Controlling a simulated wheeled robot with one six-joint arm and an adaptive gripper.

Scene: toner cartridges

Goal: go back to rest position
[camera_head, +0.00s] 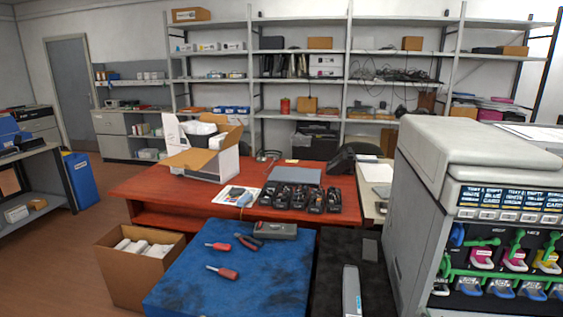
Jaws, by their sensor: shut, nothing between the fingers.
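My gripper and arm are not in view. Several black cartridge-like units (297,198) stand in a row on the red table (146,187). A large grey printer (429,172) stands at the right with its front open. Inside it are green levers, and magenta (482,258) and yellow (547,262) parts in a row with blue tabs below. A long grey and white piece (351,291), perhaps a cartridge, lies on the black surface (332,262) in front.
A blue mat (196,285) holds red-handled screwdrivers (222,271), pliers (248,242) and a grey case (275,230). An open white box (209,160) is on the red table. A cardboard box (123,273) stands on the floor at left. Shelves (299,83) line the back wall.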

